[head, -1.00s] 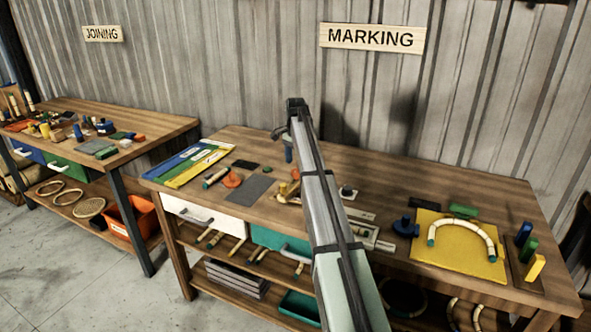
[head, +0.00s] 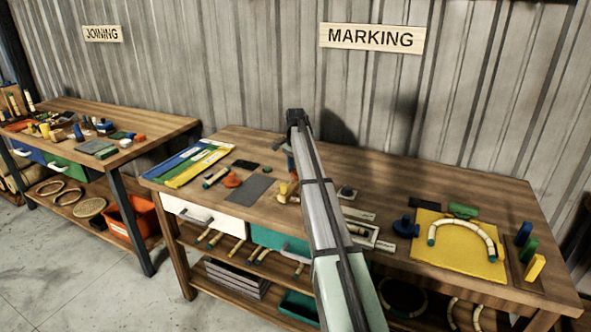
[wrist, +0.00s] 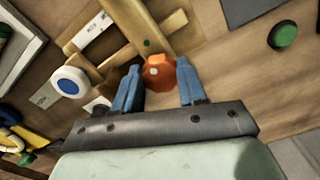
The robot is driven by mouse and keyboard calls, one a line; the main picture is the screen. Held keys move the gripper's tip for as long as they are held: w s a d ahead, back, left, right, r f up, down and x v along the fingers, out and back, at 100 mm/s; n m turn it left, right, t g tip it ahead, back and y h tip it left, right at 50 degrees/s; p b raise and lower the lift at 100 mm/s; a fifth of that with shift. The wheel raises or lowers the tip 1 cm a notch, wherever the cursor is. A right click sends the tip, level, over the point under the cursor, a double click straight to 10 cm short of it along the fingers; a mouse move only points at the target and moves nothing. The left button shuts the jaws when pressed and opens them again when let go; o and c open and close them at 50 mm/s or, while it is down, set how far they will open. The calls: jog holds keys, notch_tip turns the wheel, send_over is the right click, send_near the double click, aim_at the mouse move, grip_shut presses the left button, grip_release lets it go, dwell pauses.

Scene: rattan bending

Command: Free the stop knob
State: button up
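In the head view my gripper (head: 288,155) hangs over the middle of the marking bench, and my arm hides part of the jig.
A white button with a blue centre (wrist: 68,82) lies left of the knob in the wrist view. A green round piece (wrist: 282,34) stands at upper right. On the marking bench (head: 330,160), a yellow board (head: 440,258) with a bent rattan arc (head: 462,225) lies to the right.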

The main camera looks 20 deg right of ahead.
jog(key=c, duration=0.5)
jog(key=shift+n, duration=0.5)
jog(key=n, duration=0.3)
jog(key=shift+s, duration=0.1)
jog(key=n, duration=0.3)
jog(key=shift+d+n, duration=0.1)
jog(key=shift+n, duration=0.2)
jog(key=n, duration=0.5)
jog(key=shift+d, duration=0.1)
jog(key=n, duration=0.5)
jog(key=shift+n, duration=0.4)
